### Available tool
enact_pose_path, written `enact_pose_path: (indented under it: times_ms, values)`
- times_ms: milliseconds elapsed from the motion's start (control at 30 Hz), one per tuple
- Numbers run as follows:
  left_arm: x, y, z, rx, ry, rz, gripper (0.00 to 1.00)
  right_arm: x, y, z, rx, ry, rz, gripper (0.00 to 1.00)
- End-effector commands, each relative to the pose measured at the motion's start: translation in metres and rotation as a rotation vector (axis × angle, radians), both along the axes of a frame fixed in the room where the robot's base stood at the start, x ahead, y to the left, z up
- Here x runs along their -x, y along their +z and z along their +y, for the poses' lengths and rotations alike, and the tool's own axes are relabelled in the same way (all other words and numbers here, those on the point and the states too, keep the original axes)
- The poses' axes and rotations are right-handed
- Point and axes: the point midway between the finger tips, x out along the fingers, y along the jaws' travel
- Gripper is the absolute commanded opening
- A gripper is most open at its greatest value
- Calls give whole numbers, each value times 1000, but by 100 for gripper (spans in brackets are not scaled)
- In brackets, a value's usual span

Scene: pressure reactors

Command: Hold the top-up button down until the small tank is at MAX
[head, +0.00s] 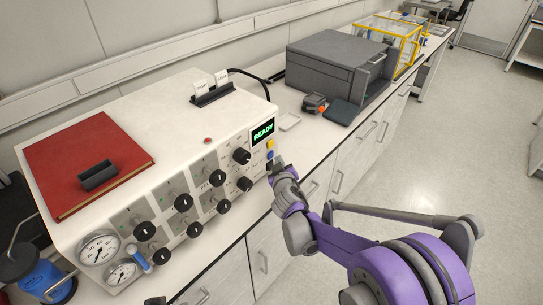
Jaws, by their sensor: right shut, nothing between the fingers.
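My right gripper (277,168) is shut and empty. Its tips are at the right end of the white reactor unit's front panel, just below a yellow button (270,144) and a blue button (270,155). It hides part of the panel there, and I cannot tell whether it touches or presses a button. The button labels are too small to read. A green display (263,131) above the buttons reads READY. A small blue and white cylinder (138,258) is at the panel's left end; I cannot tell if it is the small tank, and no MAX mark is readable.
Several black knobs (183,202) line the panel, with a round pressure gauge (98,248) at left. A red book (84,163) lies on the unit. A grey box (340,65) stands behind on the bench.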

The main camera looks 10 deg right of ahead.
Motion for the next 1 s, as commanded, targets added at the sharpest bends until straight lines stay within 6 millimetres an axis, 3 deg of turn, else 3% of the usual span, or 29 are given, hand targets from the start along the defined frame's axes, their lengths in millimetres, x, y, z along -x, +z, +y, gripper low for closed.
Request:
enact_pose_path:
  times_ms: [1000]
  values:
    - [-2, 8, 0, 0, 0, -4, 50, -10, 0, 8, 0, 0, 0, 0]
